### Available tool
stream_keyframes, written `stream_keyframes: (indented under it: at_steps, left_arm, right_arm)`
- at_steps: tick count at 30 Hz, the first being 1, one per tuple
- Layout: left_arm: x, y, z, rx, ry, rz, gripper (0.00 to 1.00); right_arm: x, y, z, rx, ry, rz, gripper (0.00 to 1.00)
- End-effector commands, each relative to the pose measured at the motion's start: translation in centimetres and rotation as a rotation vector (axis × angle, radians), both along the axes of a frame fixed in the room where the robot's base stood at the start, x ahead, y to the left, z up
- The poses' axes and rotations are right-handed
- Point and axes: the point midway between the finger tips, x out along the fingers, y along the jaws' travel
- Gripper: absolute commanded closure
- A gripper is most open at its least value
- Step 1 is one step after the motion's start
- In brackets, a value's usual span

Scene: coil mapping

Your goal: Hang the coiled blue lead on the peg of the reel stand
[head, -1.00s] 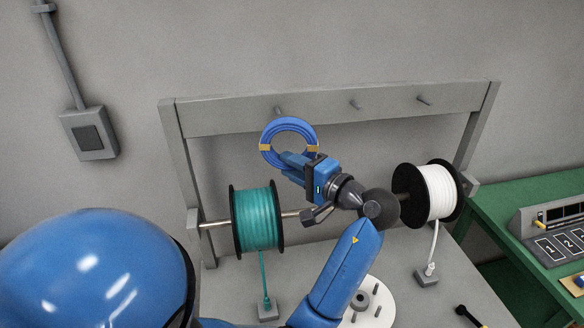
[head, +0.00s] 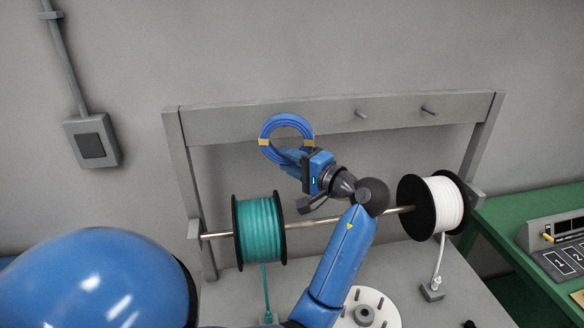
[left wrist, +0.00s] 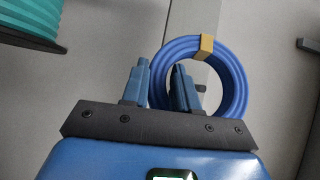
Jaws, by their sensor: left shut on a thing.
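The coiled blue lead (head: 309,129) is a ring with yellow bands, in front of the left part of the reel stand's top rail (head: 225,119). My left gripper (head: 287,158) is shut on the ring's lower part. The left wrist view shows the coil (left wrist: 237,85) with its near side at the fingers (left wrist: 160,85). Two pegs show on the rail, a middle one (head: 361,114) and a right one (head: 429,110). The left peg is hidden in the head view. A small dark stub (left wrist: 201,88) shows inside the ring in the wrist view; I cannot tell whether it passes through.
A teal spool (head: 260,230) and a white spool (head: 443,203) sit on the rod (head: 315,222) below the rail. A grey wall box (head: 92,141) is at the left. A green bench (head: 500,215) with a numbered panel stands at the right.

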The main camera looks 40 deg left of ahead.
Motion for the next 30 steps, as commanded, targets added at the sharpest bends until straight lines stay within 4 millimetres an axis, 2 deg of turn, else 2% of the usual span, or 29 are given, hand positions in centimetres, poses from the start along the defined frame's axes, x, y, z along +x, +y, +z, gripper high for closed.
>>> stream_keyframes:
  at_steps: [30]
  left_arm:
    - [3.8, 4.8, -0.7, 0.0, -0.002, 0.0, 1.0]
  right_arm:
    - [0.0, 0.0, -2.5, 0.0, 0.0, 0.0, 0.57]
